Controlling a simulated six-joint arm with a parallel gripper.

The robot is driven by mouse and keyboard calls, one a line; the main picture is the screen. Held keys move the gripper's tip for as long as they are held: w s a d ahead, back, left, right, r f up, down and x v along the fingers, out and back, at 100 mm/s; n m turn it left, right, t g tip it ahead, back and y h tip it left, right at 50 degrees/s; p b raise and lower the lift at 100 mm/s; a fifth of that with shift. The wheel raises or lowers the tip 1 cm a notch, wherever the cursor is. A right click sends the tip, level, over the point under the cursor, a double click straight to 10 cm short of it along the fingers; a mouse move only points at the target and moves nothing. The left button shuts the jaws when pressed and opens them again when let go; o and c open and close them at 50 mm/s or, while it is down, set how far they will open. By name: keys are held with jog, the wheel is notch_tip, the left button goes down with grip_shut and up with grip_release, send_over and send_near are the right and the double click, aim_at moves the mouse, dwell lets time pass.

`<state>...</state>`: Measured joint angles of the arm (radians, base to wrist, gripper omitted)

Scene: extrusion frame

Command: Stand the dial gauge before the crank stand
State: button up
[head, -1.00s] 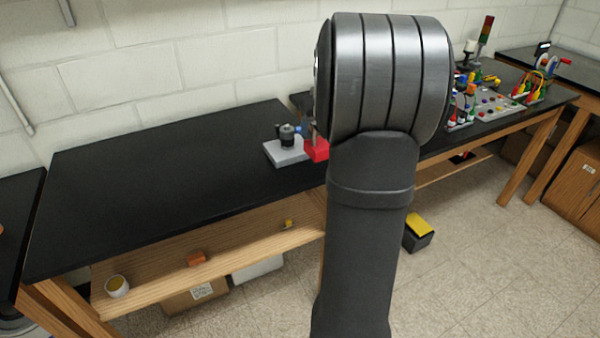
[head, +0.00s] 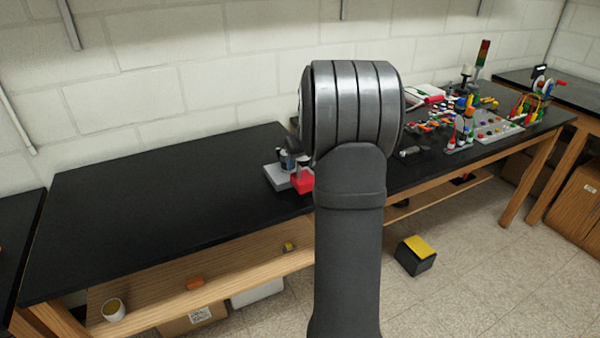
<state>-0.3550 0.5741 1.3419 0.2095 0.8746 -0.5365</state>
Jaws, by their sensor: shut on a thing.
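The crank stand (head: 278,178) stands on the black bench, a pale grey base with a dark upright body. What I take for the dial gauge (head: 302,182) has a red block base with a thin grey upright above it. It overlaps the right part of the crank stand in the head view, and I cannot tell whether its base touches the bench. My gripper (head: 302,162) is mostly hidden behind my own arm and seems shut on the gauge's upright. The gauge's dial face cannot be made out.
The black bench (head: 150,210) is clear left of the crank stand. Coloured parts and a grey panel (head: 492,128) crowd its right side. A wooden shelf (head: 230,268) runs below, and a black box with a yellow top (head: 417,255) sits on the floor.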

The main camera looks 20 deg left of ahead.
aim_at(300, 172)
jog(key=shift+a+f, duration=0.15)
jog(key=shift+f, duration=1.9)
jog(key=shift+f, duration=0.1)
jog(key=o, duration=1.4)
jog(key=v, duration=1.2)
